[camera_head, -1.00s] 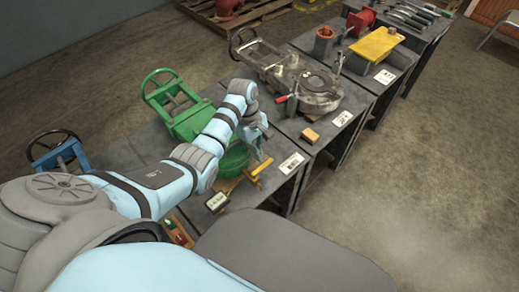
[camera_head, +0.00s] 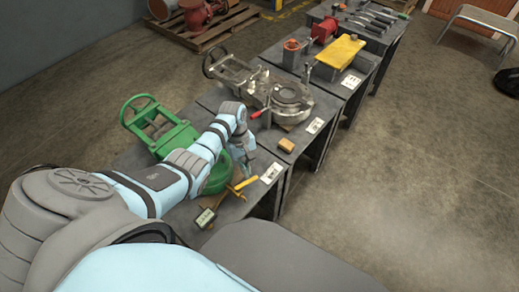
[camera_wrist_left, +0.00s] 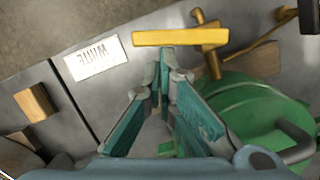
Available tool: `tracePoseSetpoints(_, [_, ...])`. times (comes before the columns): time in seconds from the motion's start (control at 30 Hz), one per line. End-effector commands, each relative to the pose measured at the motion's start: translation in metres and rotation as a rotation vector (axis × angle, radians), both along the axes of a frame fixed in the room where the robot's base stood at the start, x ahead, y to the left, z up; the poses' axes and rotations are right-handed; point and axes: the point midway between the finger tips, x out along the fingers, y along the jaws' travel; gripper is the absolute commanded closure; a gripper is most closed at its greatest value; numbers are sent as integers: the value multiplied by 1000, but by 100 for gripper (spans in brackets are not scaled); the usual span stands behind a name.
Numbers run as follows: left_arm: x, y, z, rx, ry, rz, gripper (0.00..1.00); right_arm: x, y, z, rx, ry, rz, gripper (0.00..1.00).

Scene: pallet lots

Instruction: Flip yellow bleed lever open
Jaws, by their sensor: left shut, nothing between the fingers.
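The yellow bleed lever (camera_head: 245,182) is a T-shaped bar beside the green valve body (camera_head: 217,178), near the front edge of the table. In the left wrist view, the lever's bar (camera_wrist_left: 180,37) lies crosswise just beyond my fingertips, with its brass stem (camera_wrist_left: 210,62) to the right. My left gripper (camera_head: 249,170) hangs over the table close to the lever. In the wrist view its fingertips (camera_wrist_left: 163,62) come together with nothing between them. They look close to the bar; I cannot tell whether they touch it. My right gripper is not in view.
A white label (camera_head: 272,173) and a wooden block (camera_head: 286,145) are on the tables to the right. A metal valve with a red-handled lever (camera_head: 290,100) stands farther back. The floor at right is mostly clear.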

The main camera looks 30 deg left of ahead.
Motion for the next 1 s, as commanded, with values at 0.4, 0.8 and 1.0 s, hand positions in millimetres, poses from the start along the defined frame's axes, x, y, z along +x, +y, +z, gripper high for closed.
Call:
tracePoseSetpoints(0.4, [-5,-22,2,-1,1,-377,100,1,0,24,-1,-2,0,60])
tracePoseSetpoints(0.8, [-17,-45,2,-2,1,-755,100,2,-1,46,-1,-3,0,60])
tracePoseSetpoints(1.0, [-27,-53,2,-2,2,-936,100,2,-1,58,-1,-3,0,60])
